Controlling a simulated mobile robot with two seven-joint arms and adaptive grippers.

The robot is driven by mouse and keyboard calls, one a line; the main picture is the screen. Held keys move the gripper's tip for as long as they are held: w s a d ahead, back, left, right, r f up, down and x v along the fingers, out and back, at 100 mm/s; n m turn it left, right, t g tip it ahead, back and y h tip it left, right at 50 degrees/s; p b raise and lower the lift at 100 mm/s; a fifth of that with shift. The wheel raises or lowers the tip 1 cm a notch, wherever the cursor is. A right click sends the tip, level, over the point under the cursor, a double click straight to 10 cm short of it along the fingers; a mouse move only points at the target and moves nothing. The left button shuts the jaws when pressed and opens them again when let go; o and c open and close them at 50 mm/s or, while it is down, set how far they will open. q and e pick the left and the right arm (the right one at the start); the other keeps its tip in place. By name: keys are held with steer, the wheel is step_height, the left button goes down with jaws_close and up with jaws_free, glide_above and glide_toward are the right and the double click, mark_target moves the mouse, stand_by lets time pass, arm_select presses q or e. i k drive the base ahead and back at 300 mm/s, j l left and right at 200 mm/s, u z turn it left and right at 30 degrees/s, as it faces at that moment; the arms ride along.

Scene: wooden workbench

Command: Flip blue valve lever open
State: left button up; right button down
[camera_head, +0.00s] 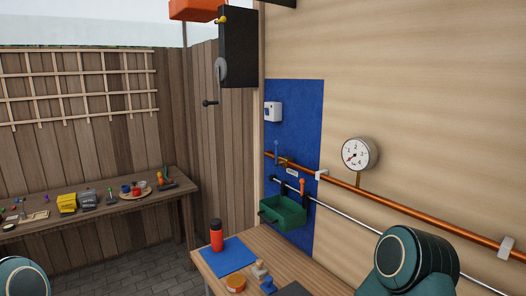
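The blue valve lever (277,148) stands roughly upright against a blue wall panel (306,130), so its outline is hard to make out. It sits by a brass-coloured valve body (284,162) on the copper pipe (400,208), which runs along the wall. No gripper touches the lever. Neither of my grippers shows in the head view; only rounded teal parts of my arms show at the bottom left and bottom right.
Below the copper pipe are a thinner silver pipe (345,217), an orange-red lever (302,186) and a green basin (284,213). A round gauge (358,154) is on the right. The workbench (262,239) holds an orange bottle (216,236) and small items.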

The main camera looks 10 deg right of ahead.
mark_target(276, 143)
steer(key=i+j, duration=0.35)
steer(key=i, duration=0.15)
steer(key=i+j+u, duration=0.15)
steer(key=i+j, duration=0.25)
steer(key=i, duration=0.05)
